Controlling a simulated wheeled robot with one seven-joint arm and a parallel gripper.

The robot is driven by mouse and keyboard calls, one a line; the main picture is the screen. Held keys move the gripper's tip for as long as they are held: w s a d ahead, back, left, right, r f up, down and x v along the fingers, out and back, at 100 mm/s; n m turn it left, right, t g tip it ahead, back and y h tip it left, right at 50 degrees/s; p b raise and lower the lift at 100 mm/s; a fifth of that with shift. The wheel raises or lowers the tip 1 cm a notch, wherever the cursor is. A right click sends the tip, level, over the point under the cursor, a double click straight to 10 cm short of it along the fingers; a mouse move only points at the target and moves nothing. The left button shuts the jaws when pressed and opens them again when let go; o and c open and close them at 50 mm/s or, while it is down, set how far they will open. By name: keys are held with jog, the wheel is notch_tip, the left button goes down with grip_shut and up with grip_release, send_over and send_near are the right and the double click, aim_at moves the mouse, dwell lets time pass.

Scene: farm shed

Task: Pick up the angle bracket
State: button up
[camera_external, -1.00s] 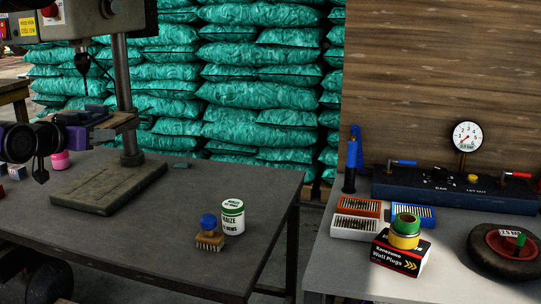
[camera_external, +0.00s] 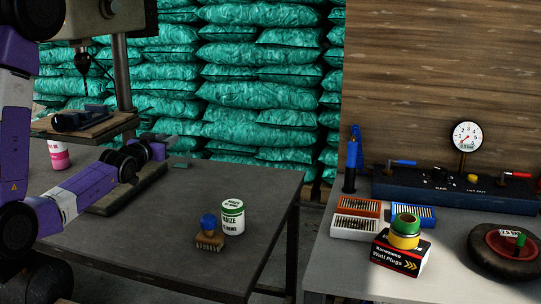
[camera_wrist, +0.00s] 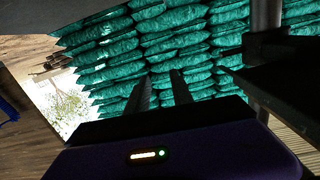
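I cannot clearly make out an angle bracket in either view. My gripper (camera_wrist: 158,82) shows its two dark fingers apart in the wrist view, with nothing between them and teal sacks behind. In the external view my arm reaches from the left across the dark table (camera_external: 255,190), its wrist end beside the drill press; the fingertips cannot be told there. A small dark green-grey piece (camera_external: 181,165) lies near the table's back edge, just right of my wrist; what it is cannot be told.
The drill press column (camera_external: 121,65) stands close by my wrist. A white tin (camera_external: 232,217) and a blue-knobbed brush (camera_external: 208,236) stand toward the table's right side. A pink-and-white cup (camera_external: 59,154) is at left. The front table surface is clear.

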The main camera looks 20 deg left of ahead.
jog(key=w+a+f+n+g+y+b, duration=0.1)
jog(key=w+f, duration=0.1)
jog(key=w, duration=0.5)
jog(key=w+a+f+g, duration=0.1)
jog(key=w+f, duration=0.2)
jog(key=w, duration=0.4)
jog(key=n+g+y, duration=0.1)
jog(key=g, duration=0.1)
send_near(189, 166)
jog(key=w+r, duration=0.2)
jog(key=r, duration=0.1)
jog(key=shift+w+a+r, duration=0.1)
jog(key=shift+w+a, duration=0.15)
jog(key=shift+w, duration=0.15)
jog(key=shift+w+a+n, duration=0.1)
jog(key=shift+w+n, duration=0.05)
jog(key=shift+n, duration=0.15)
jog(key=shift+x, duration=3.7)
grip_shut()
